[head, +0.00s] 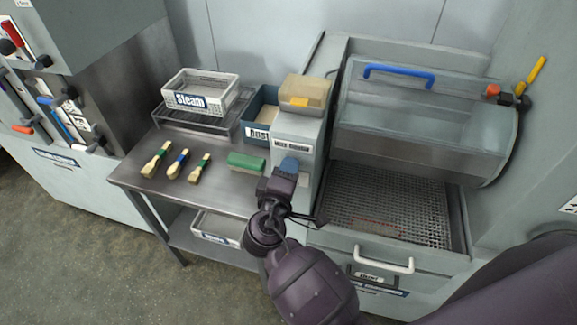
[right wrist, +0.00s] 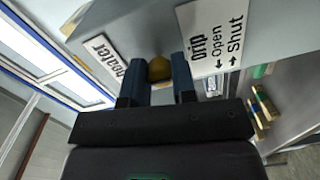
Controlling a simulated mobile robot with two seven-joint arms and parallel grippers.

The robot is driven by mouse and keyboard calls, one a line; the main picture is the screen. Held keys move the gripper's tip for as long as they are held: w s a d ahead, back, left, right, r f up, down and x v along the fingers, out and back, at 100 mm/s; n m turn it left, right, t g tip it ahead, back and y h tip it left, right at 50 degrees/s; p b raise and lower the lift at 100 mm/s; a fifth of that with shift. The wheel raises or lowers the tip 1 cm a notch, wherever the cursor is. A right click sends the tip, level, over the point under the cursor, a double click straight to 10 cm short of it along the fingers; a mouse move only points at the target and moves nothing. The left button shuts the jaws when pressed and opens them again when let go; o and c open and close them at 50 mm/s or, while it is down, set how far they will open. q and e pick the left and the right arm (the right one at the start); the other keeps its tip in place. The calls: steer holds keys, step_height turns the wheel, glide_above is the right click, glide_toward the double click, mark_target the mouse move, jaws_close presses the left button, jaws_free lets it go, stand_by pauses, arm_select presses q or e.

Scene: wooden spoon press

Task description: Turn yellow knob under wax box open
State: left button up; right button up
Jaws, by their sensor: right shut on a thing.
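The yellow knob (right wrist: 160,69) shows in the right wrist view, between the two blue fingertips of my right gripper (right wrist: 158,80). The fingers are shut on it from both sides. In the head view my right gripper (head: 287,168) is at the front of the grey wax housing (head: 307,132), and it hides the knob there. The wax box (head: 306,94), beige with a yellow block in it, sits on top of this housing. A white sign (right wrist: 216,38) beside the knob reads "Drip", "Open" and "Shut" with small arrows. My left gripper is not in view.
Left of the housing, a steel table (head: 220,195) holds several brushes, a green block (head: 246,161), a white "Steam" basket (head: 201,93) and a blue bin (head: 262,112). On the right is a drum machine with a blue handle (head: 399,74) above a mesh tray (head: 390,205).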

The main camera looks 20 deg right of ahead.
stand_by(0.3)
steer(key=o, duration=0.9)
steer(key=shift+o, duration=0.2)
